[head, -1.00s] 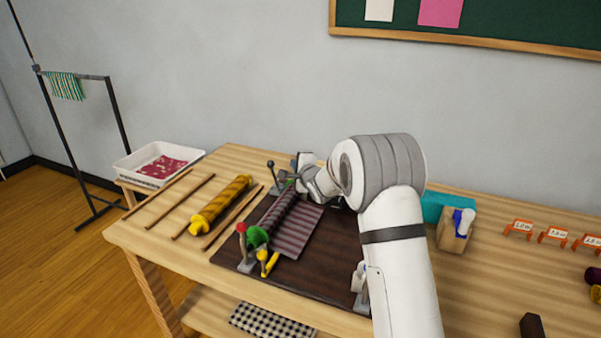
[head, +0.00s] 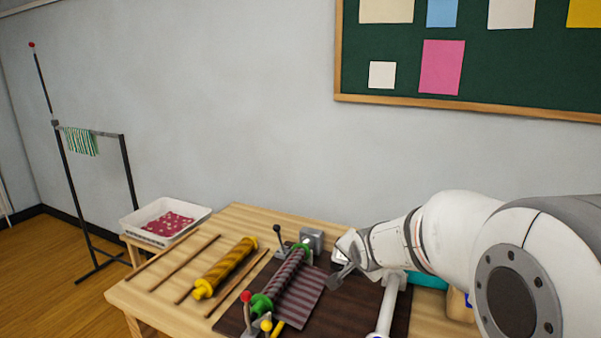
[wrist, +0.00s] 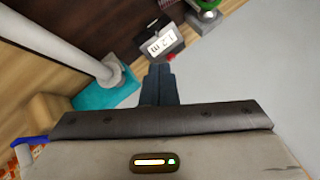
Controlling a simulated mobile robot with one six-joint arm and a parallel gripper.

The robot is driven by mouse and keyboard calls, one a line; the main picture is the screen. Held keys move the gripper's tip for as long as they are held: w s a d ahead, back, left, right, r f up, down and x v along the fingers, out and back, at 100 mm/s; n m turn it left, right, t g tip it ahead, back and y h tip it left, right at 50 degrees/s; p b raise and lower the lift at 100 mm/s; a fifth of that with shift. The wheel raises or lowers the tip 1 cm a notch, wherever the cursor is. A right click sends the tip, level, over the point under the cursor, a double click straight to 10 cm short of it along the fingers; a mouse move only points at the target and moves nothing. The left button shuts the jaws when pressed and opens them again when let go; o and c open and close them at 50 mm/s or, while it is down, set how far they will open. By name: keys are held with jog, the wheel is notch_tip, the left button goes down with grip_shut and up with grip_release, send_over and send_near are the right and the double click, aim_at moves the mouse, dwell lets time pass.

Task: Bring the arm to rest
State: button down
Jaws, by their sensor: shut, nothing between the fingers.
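My gripper (head: 338,278) is on the right of the striped roll in the head view, above the dark board (head: 345,310). Its fingers also show in the wrist view (wrist: 160,72), close together with nothing between them. My white arm reaches in from the right and hides part of the table's right side. The gripper appears clear of the things on the board.
A striped cloth roll (head: 285,275) with green ends lies in a stand with red and yellow knobs. A yellow roll (head: 225,268) and thin sticks lie to its left. A white tray (head: 135,226) stands at the left. A counter reading "1.2 m" (wrist: 160,44) shows in the wrist view.

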jog(key=s+d+r+n+g+p, duration=0.1)
jog(key=s+n+g, duration=0.5)
jog(key=s, duration=2.2)
jog(key=d+n+p, duration=0.1)
jog(key=n, duration=0.2)
jog(key=shift+s+d+g, duration=0.15)
jog(key=shift+g, duration=0.25)
